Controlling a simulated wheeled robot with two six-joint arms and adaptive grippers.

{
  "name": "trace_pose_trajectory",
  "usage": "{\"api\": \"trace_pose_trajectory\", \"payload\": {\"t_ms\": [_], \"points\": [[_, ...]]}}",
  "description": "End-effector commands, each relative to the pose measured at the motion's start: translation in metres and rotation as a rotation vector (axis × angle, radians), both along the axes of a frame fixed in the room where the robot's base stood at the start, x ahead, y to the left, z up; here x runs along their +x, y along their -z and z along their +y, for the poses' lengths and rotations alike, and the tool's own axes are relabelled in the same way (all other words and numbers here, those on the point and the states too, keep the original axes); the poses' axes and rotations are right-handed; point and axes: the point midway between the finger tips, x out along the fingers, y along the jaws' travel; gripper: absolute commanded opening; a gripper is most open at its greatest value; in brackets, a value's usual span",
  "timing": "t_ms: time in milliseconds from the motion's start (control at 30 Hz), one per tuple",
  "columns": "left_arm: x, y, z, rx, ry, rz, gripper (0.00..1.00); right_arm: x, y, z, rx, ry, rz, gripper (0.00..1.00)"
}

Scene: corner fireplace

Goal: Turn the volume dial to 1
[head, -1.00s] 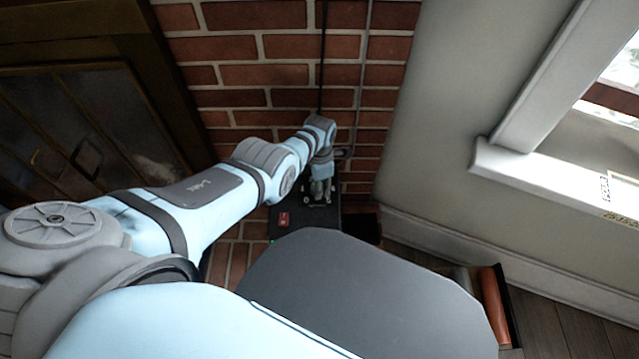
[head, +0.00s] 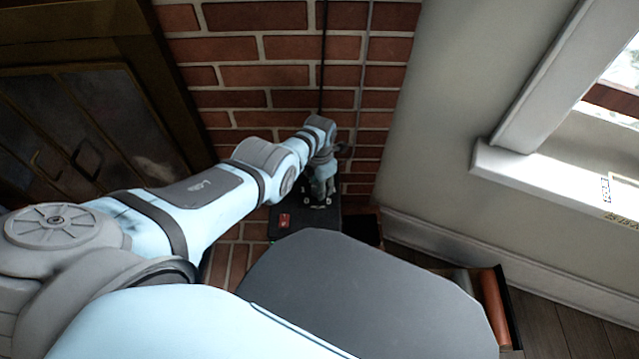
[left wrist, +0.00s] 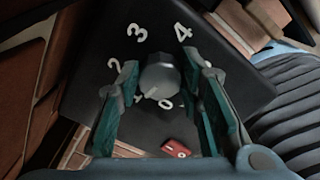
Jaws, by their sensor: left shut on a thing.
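The black box (head: 290,232) with the volume dial stands against the brick wall. The grey round dial (left wrist: 160,76) shows in the left wrist view, with white numerals 0, 2, 3 and 4 around it. A pale mark at the dial's lower-left edge points to the lower left, where the 1 seems to be, partly hidden by a finger. My left gripper (left wrist: 160,70) has a finger on each side of the dial and is shut on it. In the head view the left gripper (head: 321,194) reaches down onto the box's top. My right gripper is in neither view.
A red switch (left wrist: 175,147) sits on the box near the dial. Fireplace doors (head: 75,140) are at the left. A wall and window sill (head: 540,172) are at the right. A box with reddish-brown items (head: 493,305) stands on the wooden floor.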

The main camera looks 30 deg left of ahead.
Motion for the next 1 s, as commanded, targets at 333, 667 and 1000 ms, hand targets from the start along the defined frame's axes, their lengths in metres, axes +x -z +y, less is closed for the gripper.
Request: {"api": "trace_pose_trajectory", "payload": {"t_ms": [333, 667, 1000], "points": [[0.0, 0.0, 0.0, 0.0, 0.001, 0.001, 0.54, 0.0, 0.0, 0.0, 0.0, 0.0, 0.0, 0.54], [0.002, -0.008, 0.0, 0.0, 0.001, -0.002, 0.54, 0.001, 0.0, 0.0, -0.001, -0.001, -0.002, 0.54], [0.001, -0.084, 0.0, 0.0, 0.001, -0.004, 0.54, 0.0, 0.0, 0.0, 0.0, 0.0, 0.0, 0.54]]}}
